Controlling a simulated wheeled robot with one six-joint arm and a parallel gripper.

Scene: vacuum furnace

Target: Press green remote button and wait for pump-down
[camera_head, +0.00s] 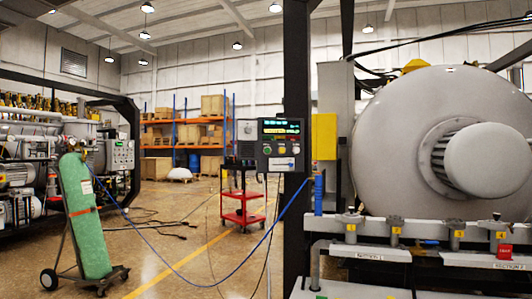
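A dark control panel (283,145) is mounted beside a black post near the middle of the picture. It has a lit green and amber display (281,127) and a row of small round buttons below it. The buttons are too small for me to be sure which one is the green remote button. The large grey vacuum furnace vessel (400,128) fills the right side, with a ribbed motor housing on its end. No pump state can be read from here. My gripper is not in view.
A green gas cylinder (84,215) stands on a wheeled cart at left. A blue hose (190,283) sags from it across the front. A red cart (243,195) stands behind. Pipes with yellow-tagged valves (396,230) line the lower right. The middle floor is mostly open, with cables lying on it.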

